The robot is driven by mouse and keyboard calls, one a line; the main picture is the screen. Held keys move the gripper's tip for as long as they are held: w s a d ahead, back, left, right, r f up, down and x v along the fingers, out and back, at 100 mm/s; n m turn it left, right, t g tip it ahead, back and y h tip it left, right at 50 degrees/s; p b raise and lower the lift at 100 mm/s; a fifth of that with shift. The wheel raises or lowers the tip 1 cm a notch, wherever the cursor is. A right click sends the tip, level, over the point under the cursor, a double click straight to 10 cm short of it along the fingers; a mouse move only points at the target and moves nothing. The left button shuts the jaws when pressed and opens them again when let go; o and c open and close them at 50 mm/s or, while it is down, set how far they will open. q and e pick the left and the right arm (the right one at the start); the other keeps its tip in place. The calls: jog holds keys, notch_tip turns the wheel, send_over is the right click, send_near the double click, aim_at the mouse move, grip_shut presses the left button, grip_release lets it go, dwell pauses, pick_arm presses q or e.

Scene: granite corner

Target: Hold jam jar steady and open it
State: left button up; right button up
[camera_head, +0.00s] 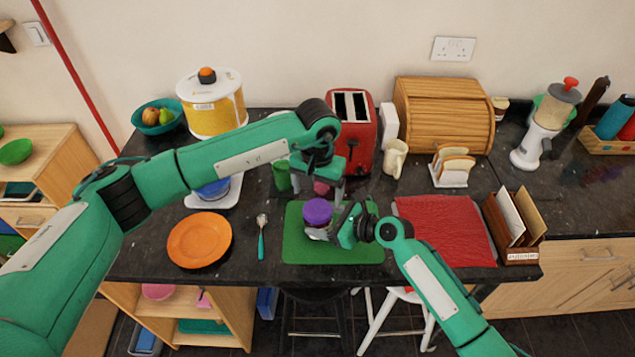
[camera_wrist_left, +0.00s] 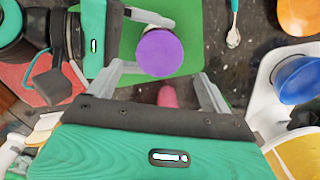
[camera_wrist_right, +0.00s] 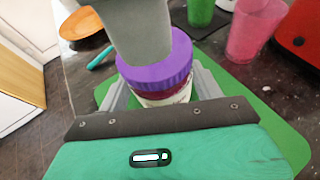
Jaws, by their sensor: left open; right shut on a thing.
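The jam jar stands upright on the green mat (camera_head: 300,248), with a purple lid (camera_head: 318,210) on it. Its pale label and dark red contents (camera_wrist_right: 168,97) show below the lid in the right wrist view. My right gripper (camera_head: 328,232) is shut on the jar's body from the right side. My left gripper (camera_head: 318,195) is open above and behind the jar, pointing down. In the left wrist view the lid (camera_wrist_left: 160,52) shows just beyond the open fingers, with nothing between them gripped. In the right wrist view a grey left finger hides part of the lid.
A green cup (camera_wrist_right: 201,12) and a pink cup (camera_wrist_right: 255,30) stand behind the mat. The red toaster (camera_head: 353,130) is at the back. A spoon (camera_head: 262,236) and an orange plate (camera_head: 199,240) lie left; a red mat (camera_head: 445,230) lies right.

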aim_at(318, 209)
pick_arm(q)
jog(key=shift+f, duration=2.75)
pick_arm(e)
jog(key=shift+f, duration=0.1)
